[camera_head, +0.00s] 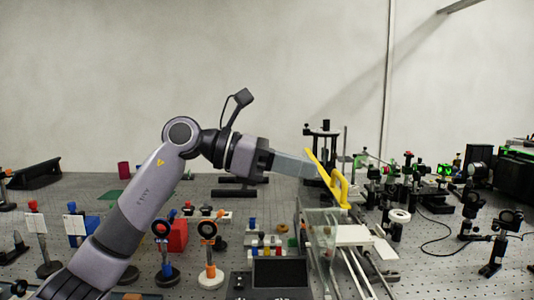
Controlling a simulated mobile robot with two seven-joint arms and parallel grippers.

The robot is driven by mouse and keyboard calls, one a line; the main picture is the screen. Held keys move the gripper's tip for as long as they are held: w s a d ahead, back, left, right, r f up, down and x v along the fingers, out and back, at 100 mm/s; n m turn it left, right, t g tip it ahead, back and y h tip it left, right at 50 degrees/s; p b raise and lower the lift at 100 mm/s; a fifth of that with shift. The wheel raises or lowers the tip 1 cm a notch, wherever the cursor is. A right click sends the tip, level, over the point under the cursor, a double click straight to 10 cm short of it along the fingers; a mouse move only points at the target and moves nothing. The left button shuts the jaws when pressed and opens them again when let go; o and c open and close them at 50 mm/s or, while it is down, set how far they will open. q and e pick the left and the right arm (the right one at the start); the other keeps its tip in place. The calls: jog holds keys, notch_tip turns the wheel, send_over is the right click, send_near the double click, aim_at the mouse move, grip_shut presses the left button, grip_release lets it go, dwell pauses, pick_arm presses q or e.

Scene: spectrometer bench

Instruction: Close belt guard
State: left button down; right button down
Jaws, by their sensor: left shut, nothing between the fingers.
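A yellow guard (321,172) with a raised loop handle stands tilted above the belt unit, right of the picture's middle. The belt unit (352,236) below it has white plates, long rails and a clear panel at its left side. My left gripper (308,170) reaches in from the left, and its shut, empty fingers end at the guard's left face. I cannot tell whether they touch it. The gripper's tip partly overlaps the guard's edge. My right gripper is not in view.
A dark screen box (280,273) stands at the front, left of the belt unit. Several optical mounts crowd the bench on the right, with cables. A red block (177,236) and ring-topped posts stand on the left. The back left of the bench is fairly clear.

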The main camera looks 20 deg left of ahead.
aim_at(337, 176)
pick_arm(q)
jog(key=shift+x, duration=1.75)
jog(key=shift+p, duration=0.35)
